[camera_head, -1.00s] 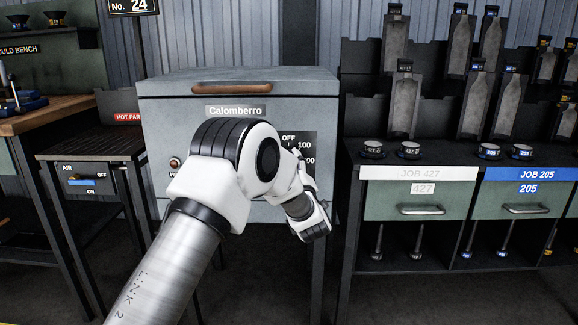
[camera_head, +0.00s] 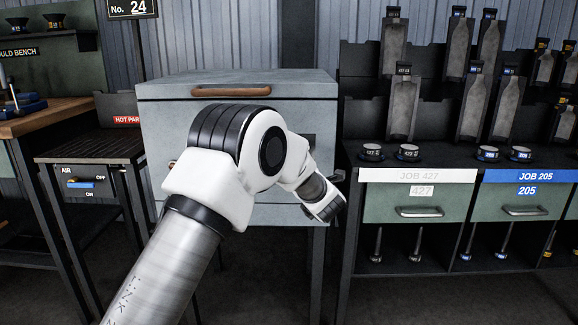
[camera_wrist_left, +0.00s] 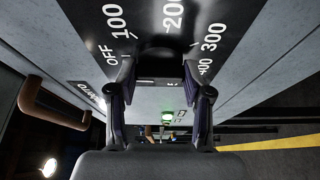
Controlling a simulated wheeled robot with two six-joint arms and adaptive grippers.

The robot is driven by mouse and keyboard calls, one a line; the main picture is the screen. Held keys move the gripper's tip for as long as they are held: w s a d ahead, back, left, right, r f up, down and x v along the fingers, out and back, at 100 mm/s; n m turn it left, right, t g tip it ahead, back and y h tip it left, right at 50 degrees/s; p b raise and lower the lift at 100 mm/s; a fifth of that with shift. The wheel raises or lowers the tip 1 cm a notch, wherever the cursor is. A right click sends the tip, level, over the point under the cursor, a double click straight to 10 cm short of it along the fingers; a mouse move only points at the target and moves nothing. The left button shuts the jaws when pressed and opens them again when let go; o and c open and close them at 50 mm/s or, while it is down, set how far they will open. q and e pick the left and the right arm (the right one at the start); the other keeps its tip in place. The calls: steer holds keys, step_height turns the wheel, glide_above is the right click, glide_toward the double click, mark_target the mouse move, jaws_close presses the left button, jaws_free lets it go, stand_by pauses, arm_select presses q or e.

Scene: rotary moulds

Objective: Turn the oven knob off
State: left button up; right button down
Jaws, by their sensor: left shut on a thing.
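The oven (camera_head: 165,115) is a grey cabinet with a brown handle (camera_head: 231,91) on its lid. My left arm covers most of its front in the head view, hiding the knob and my left gripper. In the left wrist view, the black dial panel (camera_wrist_left: 90,15) carries OFF, 100, 200 and 300. The dark oven knob (camera_wrist_left: 161,52) sits below the 200 mark, between the fingers of my left gripper (camera_wrist_left: 158,69). The gripper is shut on the knob. The knob's pointer cannot be made out. My right gripper is not in view.
A rack with JOB 427 (camera_head: 420,174) and JOB 205 (camera_head: 530,174) drawers stands right of the oven. A side table with an AIR switch (camera_head: 86,181) stands on the left. A green light (camera_wrist_left: 168,115) shows beyond the fingers. Floor shows between oven and rack.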

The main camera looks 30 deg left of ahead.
arm_select(q)
steer(key=shift+n, duration=0.3)
steer(key=o, duration=1.2)
steer(key=shift+c, duration=0.2)
steer(key=v, duration=1.2)
